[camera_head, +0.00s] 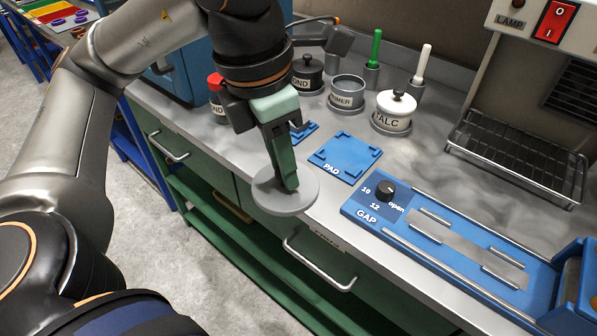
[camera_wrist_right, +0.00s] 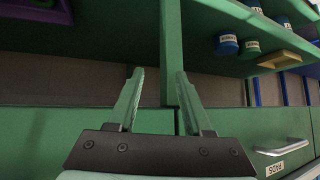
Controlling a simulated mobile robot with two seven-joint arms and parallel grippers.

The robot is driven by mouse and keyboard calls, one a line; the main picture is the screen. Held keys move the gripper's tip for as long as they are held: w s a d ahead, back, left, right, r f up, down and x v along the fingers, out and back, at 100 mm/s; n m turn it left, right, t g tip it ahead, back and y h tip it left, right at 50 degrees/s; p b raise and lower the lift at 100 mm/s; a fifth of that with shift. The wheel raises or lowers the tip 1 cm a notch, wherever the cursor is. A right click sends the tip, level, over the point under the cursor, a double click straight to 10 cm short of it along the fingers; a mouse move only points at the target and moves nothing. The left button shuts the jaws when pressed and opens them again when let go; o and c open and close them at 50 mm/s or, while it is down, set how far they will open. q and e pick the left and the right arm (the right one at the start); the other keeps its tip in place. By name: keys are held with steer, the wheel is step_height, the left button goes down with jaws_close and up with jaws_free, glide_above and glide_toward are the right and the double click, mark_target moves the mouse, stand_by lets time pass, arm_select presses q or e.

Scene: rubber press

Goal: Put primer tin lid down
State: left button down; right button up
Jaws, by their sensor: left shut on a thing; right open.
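The primer tin lid, a flat grey disc (camera_head: 305,193), is held by my left gripper (camera_head: 287,186), which is shut on it from above. The lid hangs at the bench's front edge; whether it touches the worktop is unclear. The gripper fingers hide the lid's knob. The grey primer tin (camera_head: 346,99) stands without a lid at the back of the bench, behind the blue pad (camera_head: 345,158). My right gripper (camera_wrist_right: 160,72) is open and empty in the right wrist view, facing green shelving.
A red-capped bottle (camera_head: 217,95) stands behind the left gripper. A blue gap fixture (camera_head: 430,235) lies to the right. Drawer handles (camera_head: 318,264) protrude below the bench edge.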

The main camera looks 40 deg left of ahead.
arm_select(q)
steer(key=w+a+f, duration=0.1)
steer(key=w+f, duration=0.1)
steer(key=w, duration=0.1)
steer(key=w+a+f, duration=0.2)
steer(key=w+f, duration=0.1)
steer(key=w, duration=0.1)
steer(key=w+a+f, duration=0.1)
steer(key=w+f, duration=0.2)
steer(key=shift+w+a, duration=0.3)
steer(key=shift+w+a+f, duration=0.1)
steer(key=shift+w+f, duration=0.3)
steer(key=shift+f, duration=0.05)
steer(key=f, duration=0.3)
steer(key=shift+w+a+f, duration=0.15)
steer(key=shift+w+f, duration=0.05)
steer(key=shift+f, duration=0.1)
steer(key=shift+f, duration=0.2)
steer(key=c, duration=0.9)
jaws_free()
steer(key=shift+o, duration=1.3)
